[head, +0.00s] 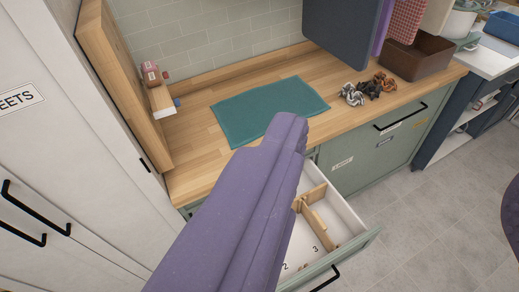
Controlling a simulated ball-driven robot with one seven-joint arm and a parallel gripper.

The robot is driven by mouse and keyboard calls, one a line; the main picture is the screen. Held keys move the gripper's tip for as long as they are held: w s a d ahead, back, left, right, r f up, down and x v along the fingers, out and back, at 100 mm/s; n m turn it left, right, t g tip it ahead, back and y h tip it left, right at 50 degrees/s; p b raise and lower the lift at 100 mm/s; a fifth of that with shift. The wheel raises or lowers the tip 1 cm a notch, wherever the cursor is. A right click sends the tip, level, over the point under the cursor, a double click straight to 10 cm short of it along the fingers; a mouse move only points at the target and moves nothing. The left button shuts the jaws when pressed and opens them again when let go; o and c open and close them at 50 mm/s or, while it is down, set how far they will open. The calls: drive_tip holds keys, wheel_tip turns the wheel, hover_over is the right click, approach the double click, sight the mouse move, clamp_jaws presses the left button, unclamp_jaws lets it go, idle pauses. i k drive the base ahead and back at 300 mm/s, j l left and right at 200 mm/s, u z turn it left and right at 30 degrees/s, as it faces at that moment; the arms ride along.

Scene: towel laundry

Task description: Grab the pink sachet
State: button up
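A small pink object with a pale label (152,78), which looks like the pink sachet, sits on a small wooden ledge (162,99) at the left end of the counter. A smaller reddish piece shows just to its right. My gripper is not visible. A long purple folded cloth-like shape (235,205) fills the lower middle, close to the camera, and hides part of the counter and drawer. I cannot tell whether my gripper holds it.
A teal mat (268,112) lies on the wooden counter (190,160). An open drawer (345,222) with numbered compartments juts out below. Several knotted cloths (368,88) and a brown bin (415,57) stand right. A white cabinet (60,130) borders the left.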

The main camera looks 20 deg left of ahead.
sight(148, 66)
drive_tip(key=i+j+u, duration=0.35)
drive_tip(key=i+j, duration=0.4)
drive_tip(key=j, duration=0.15)
drive_tip(key=i+j, duration=0.65)
